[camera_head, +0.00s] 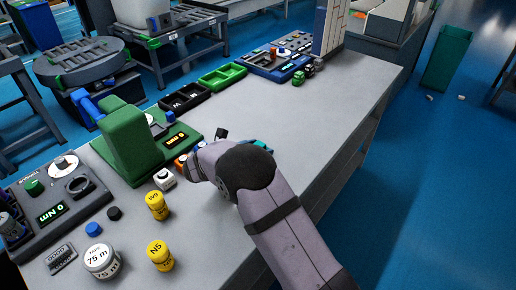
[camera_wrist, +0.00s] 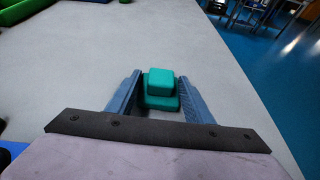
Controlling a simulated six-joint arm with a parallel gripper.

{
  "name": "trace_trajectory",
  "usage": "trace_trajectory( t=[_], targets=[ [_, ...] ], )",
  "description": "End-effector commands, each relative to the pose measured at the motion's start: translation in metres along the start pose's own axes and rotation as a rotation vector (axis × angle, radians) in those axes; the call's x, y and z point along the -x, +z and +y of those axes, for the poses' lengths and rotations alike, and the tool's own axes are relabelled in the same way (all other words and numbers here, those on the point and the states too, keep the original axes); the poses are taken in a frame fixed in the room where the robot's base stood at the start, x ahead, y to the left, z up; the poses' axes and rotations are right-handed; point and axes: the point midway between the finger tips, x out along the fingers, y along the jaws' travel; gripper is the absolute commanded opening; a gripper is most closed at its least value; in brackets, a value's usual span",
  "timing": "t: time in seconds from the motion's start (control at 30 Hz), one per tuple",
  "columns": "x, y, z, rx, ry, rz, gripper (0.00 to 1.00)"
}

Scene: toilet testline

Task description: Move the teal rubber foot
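The teal rubber foot (camera_wrist: 161,84) is a small stepped block in the wrist view, with a narrower top on a wider base. It stands on the grey table between the two blue fingers of my gripper (camera_wrist: 160,98). The fingers are apart, with a narrow gap visible on the right side of the block; on the left, contact cannot be told. In the head view a bit of teal (camera_head: 262,146) shows just past my arm, which hides the rest of the gripper and block.
The grey table (camera_head: 335,105) is clear to the right and beyond my arm.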

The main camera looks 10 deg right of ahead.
Motion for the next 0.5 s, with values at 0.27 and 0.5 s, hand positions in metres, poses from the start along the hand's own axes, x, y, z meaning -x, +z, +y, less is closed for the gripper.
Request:
trace_trajectory(
  t=[0.27, 0.5],
  targets=[
    [-0.0001, 0.0003, 0.0001, 0.000, 0.000, 0.000, 0.68],
    [0.0062, -0.0001, 0.0008, 0.000, 0.002, 0.000, 0.68]
  ],
)
